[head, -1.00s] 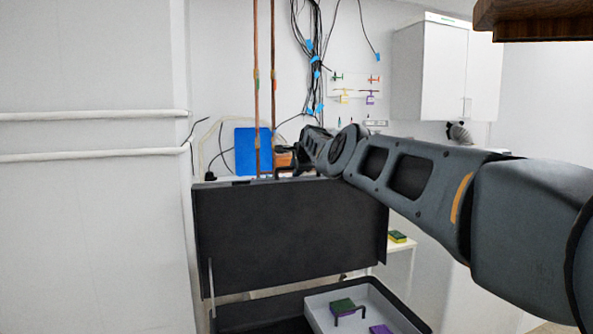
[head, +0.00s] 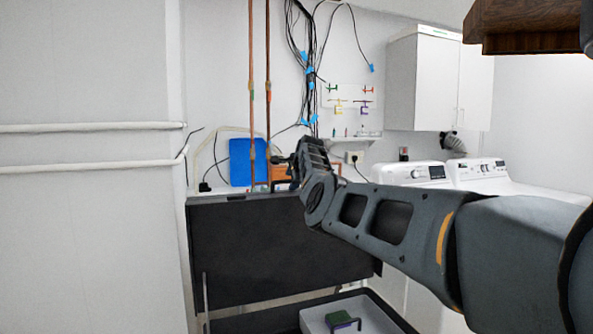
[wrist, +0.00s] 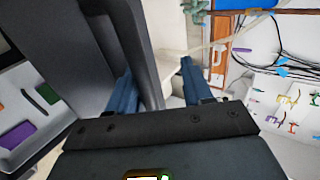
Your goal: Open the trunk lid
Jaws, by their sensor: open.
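The trunk lid (head: 275,255) is a dark panel standing raised at the back of the trunk (head: 375,296) in the head view. It also fills the upper left of the wrist view (wrist: 70,45). My gripper (wrist: 155,68) is open, with two blue fingers close to the lid's edge. The left finger overlaps the lid in the picture and the right finger is beyond its edge; I cannot tell whether either touches it. In the head view my gripper is at the lid's top edge, partly hidden by my own wrist.
A light tray (head: 345,315) inside the trunk holds a green item (head: 339,318). White washing machines (head: 412,173) stand at the right under a wall cabinet (head: 418,80). Copper pipes (head: 252,90) and a blue panel (head: 247,162) are behind the lid. A wall is close on the left.

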